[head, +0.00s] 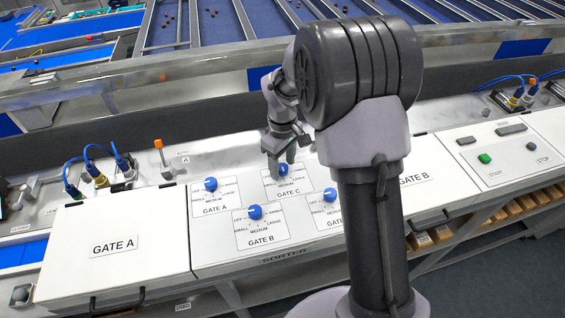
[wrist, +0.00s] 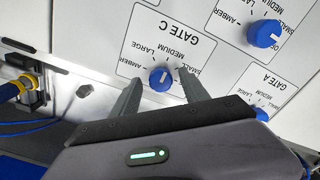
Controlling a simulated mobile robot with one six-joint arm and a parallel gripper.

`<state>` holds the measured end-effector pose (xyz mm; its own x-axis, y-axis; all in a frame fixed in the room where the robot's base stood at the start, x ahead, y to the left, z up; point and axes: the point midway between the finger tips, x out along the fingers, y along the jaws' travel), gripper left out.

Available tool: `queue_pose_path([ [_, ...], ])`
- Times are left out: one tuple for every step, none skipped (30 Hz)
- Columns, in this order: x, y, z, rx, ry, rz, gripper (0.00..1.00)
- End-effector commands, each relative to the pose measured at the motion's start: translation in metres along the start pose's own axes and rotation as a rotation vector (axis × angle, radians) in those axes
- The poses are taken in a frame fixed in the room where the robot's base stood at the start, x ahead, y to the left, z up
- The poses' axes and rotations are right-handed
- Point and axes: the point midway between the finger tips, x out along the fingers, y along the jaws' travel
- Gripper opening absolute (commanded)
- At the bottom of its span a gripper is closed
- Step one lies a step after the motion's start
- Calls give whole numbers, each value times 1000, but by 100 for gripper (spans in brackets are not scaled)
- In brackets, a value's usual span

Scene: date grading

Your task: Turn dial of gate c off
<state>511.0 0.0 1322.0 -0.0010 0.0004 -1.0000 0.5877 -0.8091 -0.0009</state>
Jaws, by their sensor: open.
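The gate C dial (head: 283,170) is a round blue knob on a white label plate on the sorter panel. In the wrist view the gate C dial (wrist: 162,78) appears upside down with a pale pointer line; I cannot tell its exact setting. AMBER, LARGE, MEDIUM and SMALL are readable around it; OFF is hidden there. My gripper (head: 279,158) is over this dial in the head view. In the wrist view my gripper (wrist: 161,84) is open, one finger on each side of the dial. I cannot tell whether the fingers touch it.
Nearby are the gate A dial (head: 211,184), the gate B dial (head: 254,212) and another blue dial (head: 330,195) partly hidden by my arm. A green START button (head: 485,158) is at right. Blue cables (head: 88,165) and an orange-tipped lever (head: 160,150) stand at left.

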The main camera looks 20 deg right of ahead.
Motion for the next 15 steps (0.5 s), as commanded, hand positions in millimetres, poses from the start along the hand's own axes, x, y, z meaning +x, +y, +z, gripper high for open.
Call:
queue_pose_path([
  [0, 0, 0, 0, 0, 0, 53],
  [0, 0, 0, 0, 0, 0, 53],
  [0, 0, 0, 0, 0, 0, 49],
  [0, 0, 0, 0, 0, 0, 43],
  [0, 0, 0, 0, 0, 0, 37],
  [0, 0, 0, 0, 0, 0, 29],
  [0, 0, 0, 0, 0, 0, 23],
  [0, 0, 0, 0, 0, 0, 18],
  [0, 0, 0, 0, 0, 0, 10],
  [0, 0, 0, 0, 0, 0, 4],
  [0, 0, 0, 0, 0, 0, 0],
  [0, 0, 0, 0, 0, 0, 0],
  [0, 0, 0, 0, 0, 0, 0],
  [0, 0, 0, 0, 0, 0, 0],
  [0, 0, 0, 2, 0, 0, 0],
])
